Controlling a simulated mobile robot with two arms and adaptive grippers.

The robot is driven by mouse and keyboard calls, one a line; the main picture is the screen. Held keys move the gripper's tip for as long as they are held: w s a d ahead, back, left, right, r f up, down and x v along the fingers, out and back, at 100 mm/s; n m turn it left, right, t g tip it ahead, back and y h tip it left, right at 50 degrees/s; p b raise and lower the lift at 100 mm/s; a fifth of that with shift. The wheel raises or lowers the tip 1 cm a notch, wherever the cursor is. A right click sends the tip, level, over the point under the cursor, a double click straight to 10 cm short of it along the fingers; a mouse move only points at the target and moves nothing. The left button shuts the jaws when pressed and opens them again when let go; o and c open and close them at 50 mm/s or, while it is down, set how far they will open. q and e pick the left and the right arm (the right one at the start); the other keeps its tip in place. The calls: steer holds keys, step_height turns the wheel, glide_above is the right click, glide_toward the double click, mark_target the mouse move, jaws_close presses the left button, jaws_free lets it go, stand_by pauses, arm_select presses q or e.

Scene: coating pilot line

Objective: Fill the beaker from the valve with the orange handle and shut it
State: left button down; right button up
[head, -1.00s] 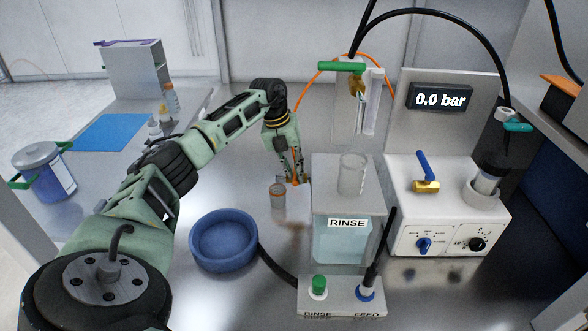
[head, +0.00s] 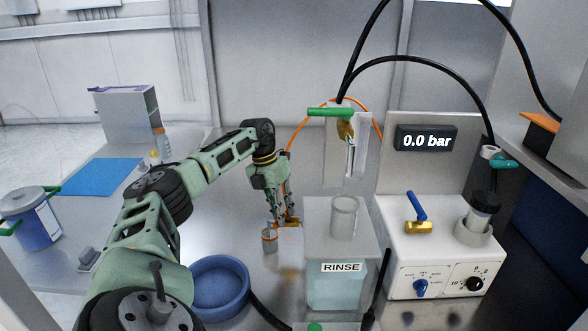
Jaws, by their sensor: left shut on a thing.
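My left gripper (head: 287,221) reaches down behind the rinse tank, shut on a small orange handle that its fingers mostly hide. A bit of brass-coloured valve (head: 293,223) shows at the fingertips. A small clear beaker (head: 270,242) stands upright on the bench, just left of and nearer than the fingertips. An orange tint shows in its upper part; I cannot tell its fill level. A larger clear beaker (head: 344,217) stands on top of the rinse tank (head: 338,289). My right gripper is not in view.
A valve with a green handle (head: 330,112) hangs above the tank. A white unit with a blue-handled valve (head: 417,212) and a display reading 0.0 bar (head: 427,140) stands right. A blue mat (head: 103,177) lies left.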

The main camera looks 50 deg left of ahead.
arm_select(q)
steer(key=c, duration=1.7)
jaws_free()
steer(key=shift+r, duration=0.1)
steer(key=v, duration=1.1)
steer(key=shift+s+a+r, duration=0.1)
steer(key=shift+r, duration=0.3)
